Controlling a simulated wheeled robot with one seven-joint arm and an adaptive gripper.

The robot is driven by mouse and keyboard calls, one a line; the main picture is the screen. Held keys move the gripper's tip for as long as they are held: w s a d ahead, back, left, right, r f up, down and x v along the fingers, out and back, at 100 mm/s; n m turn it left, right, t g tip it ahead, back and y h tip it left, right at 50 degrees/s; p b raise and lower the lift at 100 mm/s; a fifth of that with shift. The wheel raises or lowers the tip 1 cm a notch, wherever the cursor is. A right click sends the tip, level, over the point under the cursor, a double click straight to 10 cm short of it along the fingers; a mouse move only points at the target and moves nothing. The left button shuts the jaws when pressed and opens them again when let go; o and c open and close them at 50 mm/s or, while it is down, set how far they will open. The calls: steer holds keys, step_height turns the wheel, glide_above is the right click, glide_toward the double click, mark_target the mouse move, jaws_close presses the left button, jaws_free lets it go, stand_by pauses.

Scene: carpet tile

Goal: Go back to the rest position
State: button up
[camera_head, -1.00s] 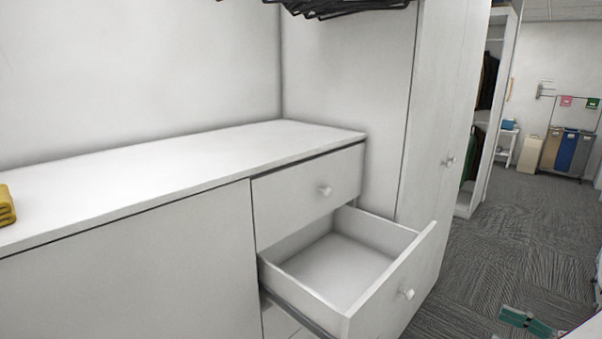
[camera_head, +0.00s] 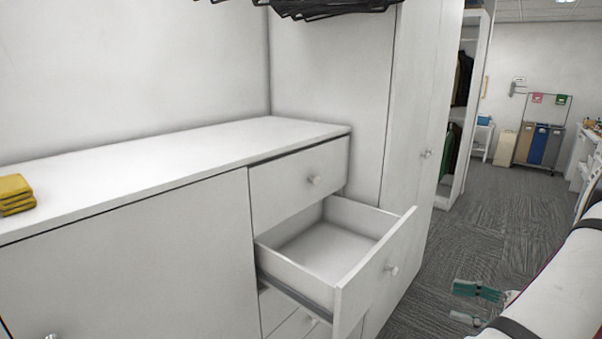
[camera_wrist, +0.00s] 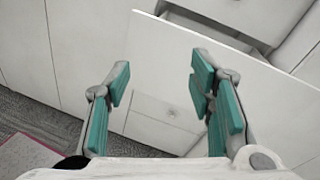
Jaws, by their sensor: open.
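My gripper (camera_head: 473,304) has teal finger pads and shows low at the right in the head view, in front of the cabinet and apart from the drawer. In the wrist view, its two fingers (camera_wrist: 158,82) are spread wide with nothing between them. The white drawer (camera_head: 401,258) is pulled out and its visible inside is empty. Its white front also shows beyond the fingers in the wrist view. My white arm with dark bands fills the lower right of the head view.
The long white cabinet (camera_head: 130,265) carries a yellow folded cloth stack (camera_head: 15,194) at its left. A closed drawer (camera_head: 290,187) sits above the open one. A tall wardrobe (camera_head: 412,150) stands behind. Grey carpet (camera_head: 510,215) is clear toward the far bins (camera_head: 537,145).

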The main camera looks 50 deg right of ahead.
steer(key=w+a+r+n+g+y+b, duration=0.1)
steer(key=w+a+r+n+g, duration=0.25)
steer(key=w+a, duration=0.4)
steer(key=w+a+r+n+g+y+b, duration=0.2)
steer(key=w+a+n+g, duration=0.35)
steer(key=w, duration=0.35)
steer(key=w+a+r+n+g+y+b, duration=0.1)
steer(key=w+a+r+n+g, duration=0.25)
steer(key=w+a, duration=0.4)
steer(key=a+r+n+h+b, duration=0.1)
steer(key=a+n+h+b, duration=0.4)
steer(key=a+n, duration=1.2)
steer(key=shift+w+a+t+h, duration=0.15)
steer(key=shift+a+t+h, duration=0.3)
steer(key=shift+a+h, duration=1.8)
steer(key=shift+a+r+y, duration=0.1)
steer(key=shift+a+y, duration=0.5)
steer(key=shift+y, duration=0.05)
steer(key=shift+c, duration=0.3)
